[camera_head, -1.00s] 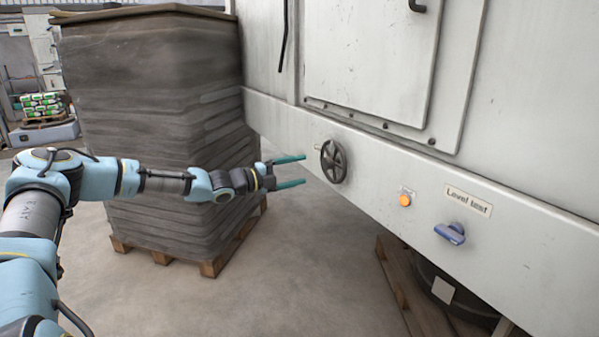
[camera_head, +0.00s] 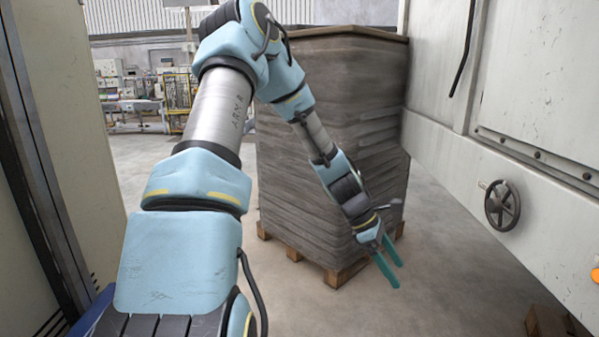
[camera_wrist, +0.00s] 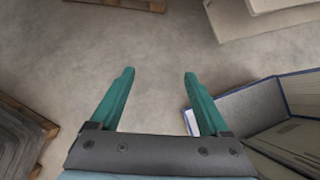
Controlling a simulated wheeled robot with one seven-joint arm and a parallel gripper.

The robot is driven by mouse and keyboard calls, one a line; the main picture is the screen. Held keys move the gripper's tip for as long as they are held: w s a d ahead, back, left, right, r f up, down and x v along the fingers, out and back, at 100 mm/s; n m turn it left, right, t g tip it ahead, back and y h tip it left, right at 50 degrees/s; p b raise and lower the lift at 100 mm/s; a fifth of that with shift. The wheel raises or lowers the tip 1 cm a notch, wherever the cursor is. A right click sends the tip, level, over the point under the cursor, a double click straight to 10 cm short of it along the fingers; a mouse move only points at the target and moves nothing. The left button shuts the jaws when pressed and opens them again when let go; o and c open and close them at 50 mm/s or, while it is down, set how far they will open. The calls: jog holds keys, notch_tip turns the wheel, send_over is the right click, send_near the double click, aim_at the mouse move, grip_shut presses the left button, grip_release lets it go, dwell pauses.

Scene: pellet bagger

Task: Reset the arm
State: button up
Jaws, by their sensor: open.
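My gripper (camera_head: 391,267) hangs in front of the wrapped stack, its two green fingers pointing down and to the right. The fingers are apart with nothing between them. It also shows in the wrist view (camera_wrist: 158,80), open above bare concrete floor. My arm is bent, with the elbow high at the top of the head view and the forearm sloping down to the right. The gripper is clear of the white machine (camera_head: 480,190) and its black handwheel (camera_head: 502,205).
A tall grey stack (camera_head: 345,130) on a wooden pallet (camera_head: 338,275) stands behind my arm. A beige panel (camera_head: 75,90) is close on the left. An orange button (camera_head: 596,275) shows at the right edge. Floor is free between stack and machine.

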jog(key=s+a+r+m+t+y, duration=0.1)
jog(key=a+r+m+y, duration=0.1)
jog(key=a, duration=0.7)
jog(key=s+a+r+m+t+y, duration=0.1)
jog(key=s+a+r+m+y, duration=0.1)
jog(key=a+r+m, duration=0.2)
jog(key=s+a+r+m+t+y, duration=0.2)
jog(key=a+m, duration=0.5)
jog(key=a, duration=0.7)
jog(key=shift+s+a+r+m, duration=0.15)
jog(key=shift+a+r+m, duration=0.25)
jog(key=shift+r, duration=0.45)
jog(key=shift+o, duration=0.8)
jog(key=shift+s+a+r, duration=0.15)
jog(key=shift+s+a, duration=0.05)
jog(key=shift+a, duration=0.1)
jog(key=shift+o, duration=0.8)
jog(key=shift+m, duration=0.3)
jog(key=shift+c, duration=0.3)
